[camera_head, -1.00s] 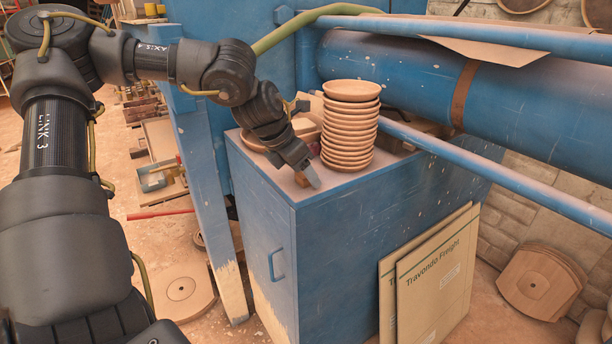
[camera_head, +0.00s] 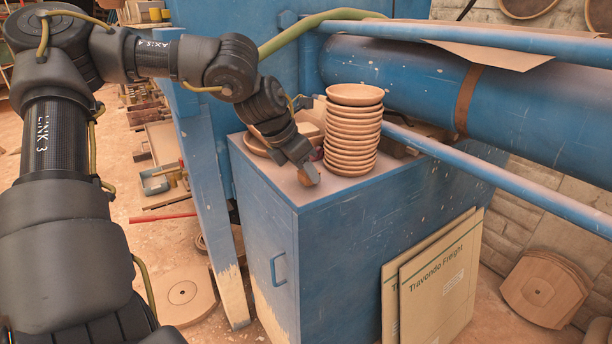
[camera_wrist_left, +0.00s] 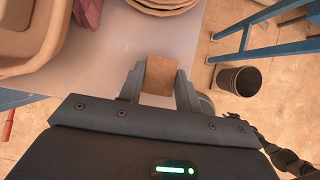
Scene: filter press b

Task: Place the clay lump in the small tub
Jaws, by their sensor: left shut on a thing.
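The clay lump is a small brown block (camera_head: 309,174) at the tips of my left gripper (camera_head: 307,172), close to the cabinet top's front edge. In the left wrist view the lump (camera_wrist_left: 159,75) sits between the two fingers of my left gripper (camera_wrist_left: 158,82), which is shut on it. A tan, round-cornered open container (camera_wrist_left: 48,42), which looks like the small tub, stands at the upper left of that view, apart from the lump. In the head view its rim (camera_head: 253,144) shows partly, mostly hidden behind my left arm. My right gripper is not in view.
A tall stack of terracotta dishes (camera_head: 351,135) stands right of the gripper on the blue cabinet (camera_head: 345,245). A blue rail (camera_head: 450,155) passes on the right. A dark bucket (camera_wrist_left: 238,79) stands on the floor.

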